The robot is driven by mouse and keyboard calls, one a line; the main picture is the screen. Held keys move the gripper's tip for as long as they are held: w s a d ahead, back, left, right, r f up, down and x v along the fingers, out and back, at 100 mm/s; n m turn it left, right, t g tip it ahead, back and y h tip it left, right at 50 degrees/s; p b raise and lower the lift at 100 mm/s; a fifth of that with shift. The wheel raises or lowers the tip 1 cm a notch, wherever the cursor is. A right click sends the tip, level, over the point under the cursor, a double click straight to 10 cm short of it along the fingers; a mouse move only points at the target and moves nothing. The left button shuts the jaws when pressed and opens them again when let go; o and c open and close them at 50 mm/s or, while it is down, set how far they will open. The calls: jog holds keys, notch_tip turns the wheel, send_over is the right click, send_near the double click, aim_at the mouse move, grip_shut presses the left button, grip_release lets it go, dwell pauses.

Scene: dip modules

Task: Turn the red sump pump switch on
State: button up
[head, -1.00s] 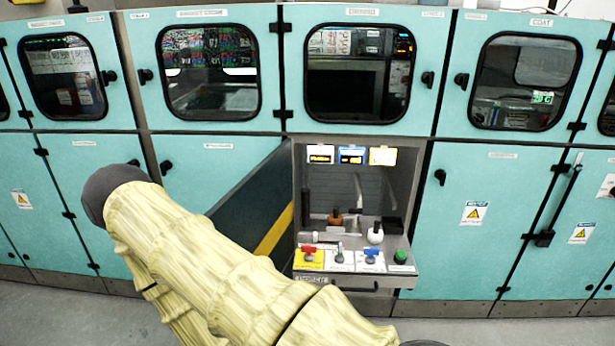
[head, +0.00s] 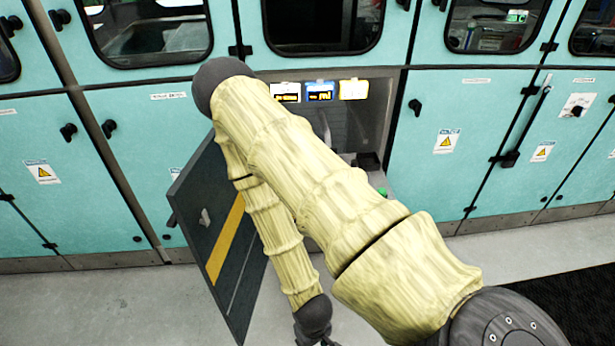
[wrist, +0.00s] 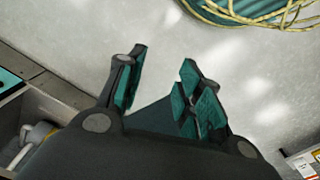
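A green button (head: 382,191) shows just past my arm. My gripper (wrist: 163,60) is open and empty in the wrist view, over grey floor. In the head view it is mostly cut off at the bottom edge, below the station.
A dark open door panel (head: 222,235) with a yellow stripe juts out left of the station, close beside my forearm. A dark mat (head: 570,305) is at lower right.

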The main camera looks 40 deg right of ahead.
jog(key=w+d+r+m+p, duration=0.2)
jog(key=w+d+r+m, duration=0.3)
jog(key=w, duration=0.4)
jog(key=w+d+r+m+h+p, duration=0.1)
jog(key=w+d+r+m, duration=0.45)
jog(key=w, duration=0.45)
jog(key=w+d+r+m+p, duration=0.2)
jog(key=w+d+r+m, duration=0.3)
jog(key=w, duration=0.4)
jog(key=w+d+r+m+y+p, duration=0.15)
jog(key=w+d+r+m, duration=0.25)
jog(key=w+r+m, duration=0.5)
jog(key=shift+n, duration=0.85)
jog(key=shift+w+d+f+p, duration=0.15)
jog(key=shift+f+p, duration=0.7)
jog(key=shift+f, duration=1.4)
jog(key=shift+w+a+f+p, duration=0.1)
jog(key=shift+f+p, duration=0.75)
jog(key=shift+f, duration=1.4)
grip_shut()
